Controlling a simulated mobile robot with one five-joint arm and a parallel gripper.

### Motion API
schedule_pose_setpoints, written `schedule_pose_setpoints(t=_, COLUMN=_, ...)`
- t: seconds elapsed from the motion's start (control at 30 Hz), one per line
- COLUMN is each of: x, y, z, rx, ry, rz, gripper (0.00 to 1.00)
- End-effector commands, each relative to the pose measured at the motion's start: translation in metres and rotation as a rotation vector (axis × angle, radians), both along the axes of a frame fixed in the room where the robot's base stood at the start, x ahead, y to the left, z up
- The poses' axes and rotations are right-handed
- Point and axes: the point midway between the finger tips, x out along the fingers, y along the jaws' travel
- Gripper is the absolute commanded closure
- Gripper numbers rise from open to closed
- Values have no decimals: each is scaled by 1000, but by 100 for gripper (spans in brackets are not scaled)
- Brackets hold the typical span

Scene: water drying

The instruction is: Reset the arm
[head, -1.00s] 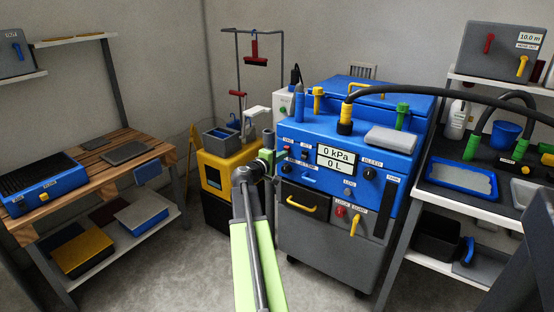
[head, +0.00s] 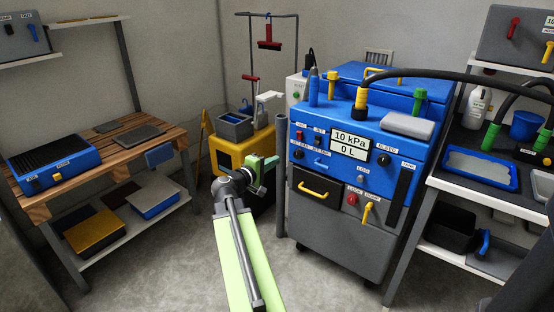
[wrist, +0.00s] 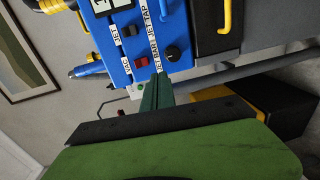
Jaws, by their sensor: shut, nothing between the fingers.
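My arm reaches forward from the bottom middle of the head view, with a light green link and a dark wrist. My gripper (head: 268,166) is at its end, in front of the blue and grey machine's left side and apart from its panel. In the wrist view the green fingers (wrist: 157,94) are shut together, with nothing seen between them. The machine (head: 345,185) has a display (head: 350,145) reading 10 kPa and 0 L. Its switches and black knob (wrist: 172,53) show sideways beyond the fingers in the wrist view.
A grey upright post (head: 281,185) stands close right of my gripper. A yellow and black unit (head: 228,150) is behind it. A wooden bench (head: 105,160) is at left and a shelf with a blue tray (head: 478,167) at right. The floor between is clear.

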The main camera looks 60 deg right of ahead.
Motion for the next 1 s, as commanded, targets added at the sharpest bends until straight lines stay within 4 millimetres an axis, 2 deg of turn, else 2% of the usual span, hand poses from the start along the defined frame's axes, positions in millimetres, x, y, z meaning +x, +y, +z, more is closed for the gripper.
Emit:
schedule_pose_setpoints(t=0.47, x=1, y=0, z=0, rx=0, ry=0, rz=1, gripper=100)
schedule_pose_setpoints(t=0.57, x=22, y=16, z=0, rx=0, ry=0, rz=38, gripper=100)
schedule_pose_setpoints(t=0.67, x=73, y=60, z=0, rx=1, ry=-1, rz=132, gripper=100)
schedule_pose_setpoints(t=0.73, x=114, y=105, z=-7, rx=29, ry=-19, rz=217, gripper=100)
schedule_pose_setpoints(t=0.8, x=147, y=155, z=-25, rx=112, ry=-60, rz=280, gripper=100)
schedule_pose_setpoints(t=0.87, x=168, y=200, z=-46, rx=208, ry=-99, rz=317, gripper=100)
schedule_pose_setpoints(t=0.9, x=178, y=230, z=-61, rx=281, ry=-122, rz=333, gripper=100)
schedule_pose_setpoints(t=0.97, x=188, y=277, z=-85, rx=403, ry=-151, rz=348, gripper=100)
schedule_pose_setpoints(t=1.0, x=192, y=307, z=-101, rx=487, ry=-165, rz=350, gripper=100)
